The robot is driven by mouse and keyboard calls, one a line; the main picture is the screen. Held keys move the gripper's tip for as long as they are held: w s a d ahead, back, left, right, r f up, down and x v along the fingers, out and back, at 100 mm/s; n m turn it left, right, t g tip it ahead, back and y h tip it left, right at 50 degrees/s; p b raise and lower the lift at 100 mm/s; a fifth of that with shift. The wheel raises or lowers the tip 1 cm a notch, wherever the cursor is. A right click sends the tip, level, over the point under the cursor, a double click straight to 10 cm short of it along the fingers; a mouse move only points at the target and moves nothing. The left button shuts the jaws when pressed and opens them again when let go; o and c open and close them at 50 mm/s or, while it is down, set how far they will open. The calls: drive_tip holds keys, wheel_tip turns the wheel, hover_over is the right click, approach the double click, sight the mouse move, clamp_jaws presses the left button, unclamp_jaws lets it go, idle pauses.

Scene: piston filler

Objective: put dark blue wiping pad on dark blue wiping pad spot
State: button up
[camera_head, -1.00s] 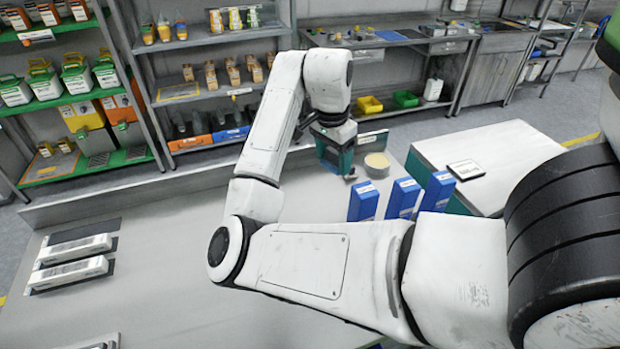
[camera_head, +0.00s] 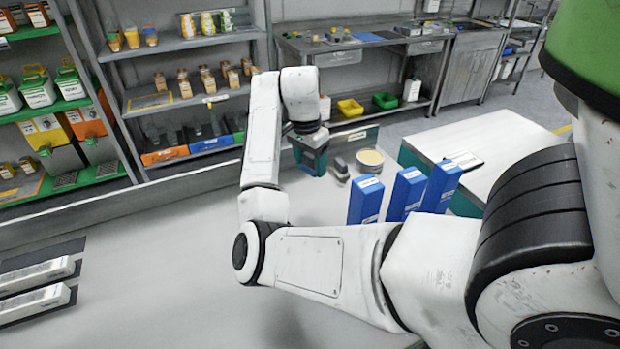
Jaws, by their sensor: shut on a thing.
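My gripper (camera_head: 313,167) hangs from the arm over the far part of the grey table, left of a round pale dish. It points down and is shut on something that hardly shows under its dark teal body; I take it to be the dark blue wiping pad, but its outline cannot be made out. A small dark grey block (camera_head: 340,168) sits on the table between my gripper and the dish; what it is I cannot tell. I cannot make out the dark blue wiping pad spot; my arm covers part of the table.
The round dish (camera_head: 370,159) and several upright blue boxes (camera_head: 406,194) stand right of my gripper. White devices (camera_head: 35,302) lie on dark mats at the left. The table's middle left (camera_head: 150,240) is clear. A white-topped bench (camera_head: 500,143) stands at the right, shelves behind.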

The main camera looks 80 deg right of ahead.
drive_tip(key=b, duration=0.1)
hover_over(312, 183)
drive_tip(key=f, duration=0.6)
drive_tip(key=shift+w+f, duration=0.25)
drive_tip(key=shift+d+f, duration=0.15)
drive_tip(key=shift+f, duration=1.65)
drive_tip(key=shift+f, duration=0.3)
drive_tip(key=shift+f, duration=0.45)
drive_tip(key=o, duration=1)
drive_tip(key=shift+s+f, duration=0.1)
drive_tip(key=shift+f, duration=0.1)
drive_tip(key=r, duration=0.4)
drive_tip(key=a+r, duration=0.1)
drive_tip(key=r, duration=0.4)
drive_tip(key=w+r, duration=0.1)
drive_tip(key=r, duration=0.4)
drive_tip(key=shift+a, duration=0.15)
